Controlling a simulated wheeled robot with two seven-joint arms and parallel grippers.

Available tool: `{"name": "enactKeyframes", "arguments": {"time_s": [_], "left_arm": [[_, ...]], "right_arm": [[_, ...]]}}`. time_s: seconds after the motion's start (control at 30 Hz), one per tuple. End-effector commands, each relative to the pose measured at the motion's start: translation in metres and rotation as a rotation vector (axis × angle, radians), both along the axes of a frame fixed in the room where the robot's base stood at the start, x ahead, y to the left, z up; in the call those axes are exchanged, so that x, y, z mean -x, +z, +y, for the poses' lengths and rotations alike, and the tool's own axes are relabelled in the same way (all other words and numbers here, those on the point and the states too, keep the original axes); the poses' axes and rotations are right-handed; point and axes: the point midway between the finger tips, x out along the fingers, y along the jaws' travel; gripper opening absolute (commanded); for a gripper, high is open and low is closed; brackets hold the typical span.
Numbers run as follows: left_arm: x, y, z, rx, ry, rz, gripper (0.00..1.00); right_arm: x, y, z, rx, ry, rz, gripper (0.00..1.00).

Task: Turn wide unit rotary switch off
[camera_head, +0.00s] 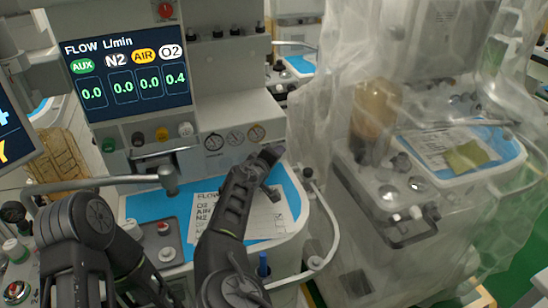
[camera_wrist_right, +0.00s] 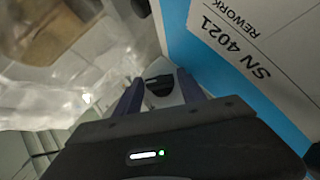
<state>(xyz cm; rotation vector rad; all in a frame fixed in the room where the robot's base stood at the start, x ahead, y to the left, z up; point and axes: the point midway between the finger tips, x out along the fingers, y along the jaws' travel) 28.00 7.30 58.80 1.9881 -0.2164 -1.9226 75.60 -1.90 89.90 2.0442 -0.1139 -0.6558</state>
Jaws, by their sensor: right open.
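The uncovered unit (camera_head: 235,80) with the flow display stands in front of me. A black rotary switch (camera_wrist_right: 159,85) on a pale surface shows in the right wrist view, beside the blue mat. In the head view a small dark knob (camera_head: 307,173) at the unit's right edge appears to be this switch. My right gripper (camera_head: 274,172) is open and reaches over the mat toward that edge. In the wrist view its fingers (camera_wrist_right: 160,92) lie either side of the switch in the picture; I cannot tell whether they touch it. My left gripper is not in view.
The flow display (camera_head: 125,70) reads 0.0, 0.0, 0.0 and 0.4. A printed sheet (camera_head: 262,222) lies on the blue mat (camera_head: 150,206) under my right arm. A curved rail (camera_head: 334,235) runs along the right edge. A plastic-draped unit (camera_head: 420,180) stands close on the right.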

Motion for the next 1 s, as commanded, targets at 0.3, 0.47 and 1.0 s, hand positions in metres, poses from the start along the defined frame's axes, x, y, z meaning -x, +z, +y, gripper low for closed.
{"name": "enactKeyframes", "arguments": {"time_s": [0.3,0.47,1.0], "left_arm": [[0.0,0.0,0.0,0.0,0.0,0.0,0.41],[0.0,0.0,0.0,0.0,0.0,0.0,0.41],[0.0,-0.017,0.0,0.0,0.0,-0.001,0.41]], "right_arm": [[0.0,0.0,0.0,0.0,0.0,0.0,0.37],[0.0,0.0,0.0,0.0,0.0,0.0,0.24],[0.0,-0.007,0.001,0.035,0.001,-0.01,0.0]]}}
